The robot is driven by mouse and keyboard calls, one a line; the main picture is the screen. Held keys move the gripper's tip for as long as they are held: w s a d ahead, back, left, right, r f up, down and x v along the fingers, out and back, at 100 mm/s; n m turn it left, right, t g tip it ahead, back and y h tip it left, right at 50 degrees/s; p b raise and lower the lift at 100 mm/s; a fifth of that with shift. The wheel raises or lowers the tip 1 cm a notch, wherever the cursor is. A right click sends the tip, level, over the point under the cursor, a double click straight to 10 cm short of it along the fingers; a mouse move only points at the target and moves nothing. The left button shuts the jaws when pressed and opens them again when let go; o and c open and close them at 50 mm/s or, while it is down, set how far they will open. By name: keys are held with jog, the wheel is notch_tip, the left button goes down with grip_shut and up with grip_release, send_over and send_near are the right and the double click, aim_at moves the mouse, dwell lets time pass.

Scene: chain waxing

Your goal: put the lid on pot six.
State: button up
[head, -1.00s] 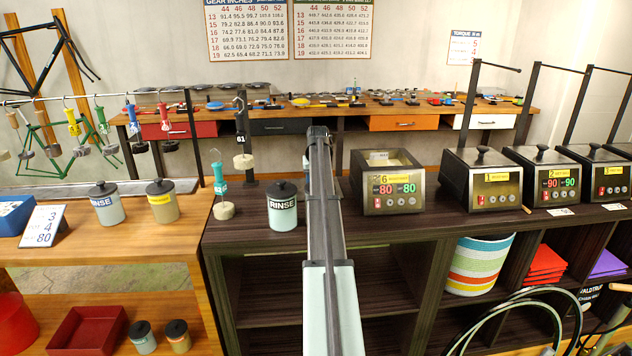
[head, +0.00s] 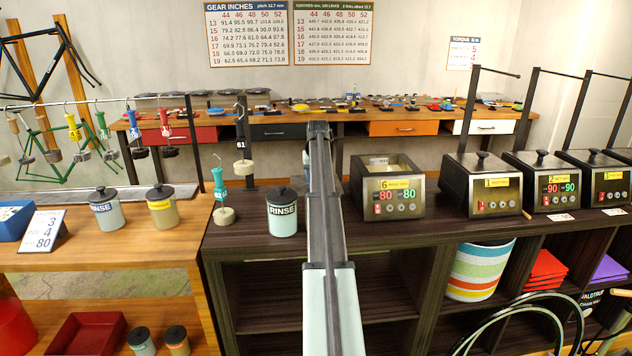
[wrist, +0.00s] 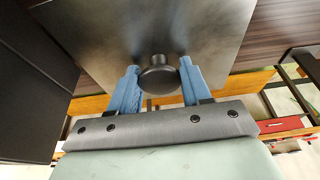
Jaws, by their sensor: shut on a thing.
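Pot six (head: 400,196) is a dark box with a metal front, a yellow label with a 6, and red and green readouts of 80. Its top is open in the head view, with a pale interior. My gripper (wrist: 158,72) is shut on the knob of a lid (wrist: 110,35), a dark square plate filling the upper wrist view. The blue fingers stand on either side of the round black knob (wrist: 158,78). In the head view my arm hides the gripper and lid, so their distance from the pot cannot be told.
Lidded pots one (head: 482,186) and two (head: 543,182) stand right of pot six, with posts behind them. A RINSE jar (head: 282,215) and a teal-handled tool (head: 221,198) stand to the left. Bare dark counter (head: 245,238) lies in front of them.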

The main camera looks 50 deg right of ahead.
jog(key=r, duration=0.7)
jog(key=shift+s+r, duration=0.25)
jog(key=shift+s, duration=0.05)
jog(key=s+d+r, duration=0.5)
jog(key=s+d, duration=0.1)
jog(key=s, duration=0.4)
jog(key=s+d+r, duration=0.4)
jog(key=s+d, duration=0.2)
jog(key=s, duration=0.4)
jog(key=shift+s+r, duration=0.35)
jog(key=shift+f, duration=0.15)
notch_tip(320, 180, down, 6)
